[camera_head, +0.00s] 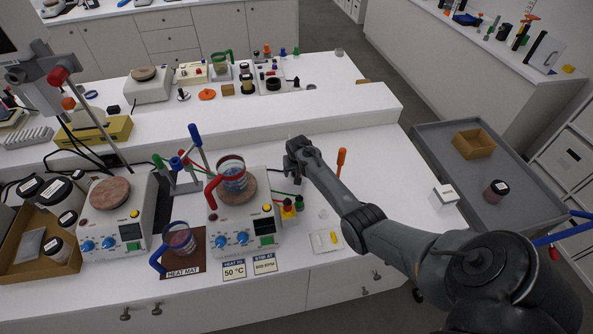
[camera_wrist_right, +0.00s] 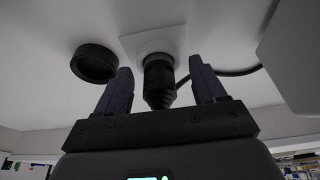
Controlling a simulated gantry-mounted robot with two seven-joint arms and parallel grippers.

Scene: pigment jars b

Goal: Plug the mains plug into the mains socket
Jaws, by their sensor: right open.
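In the right wrist view a black mains plug (camera_wrist_right: 158,82) with a ribbed, tapering end stands at the round white mains socket (camera_wrist_right: 160,50) on a pale plate. Its front meets the socket's face; how deep it sits cannot be seen. My right gripper (camera_wrist_right: 160,84) is open, with one finger on each side of the plug and a visible gap to each. In the head view my right gripper (camera_head: 294,150) is at the raised shelf's front, behind the hotplate; it and the arm hide the plug and socket there. My left gripper is not in view.
A black ring-shaped part (camera_wrist_right: 94,63) is left of the socket, and a dark cable (camera_wrist_right: 238,72) runs right. Near my right arm are a hotplate (camera_head: 240,225) with a red-handled beaker (camera_head: 231,172), and an orange-handled tool (camera_head: 341,160). The bench's right part is mostly clear.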

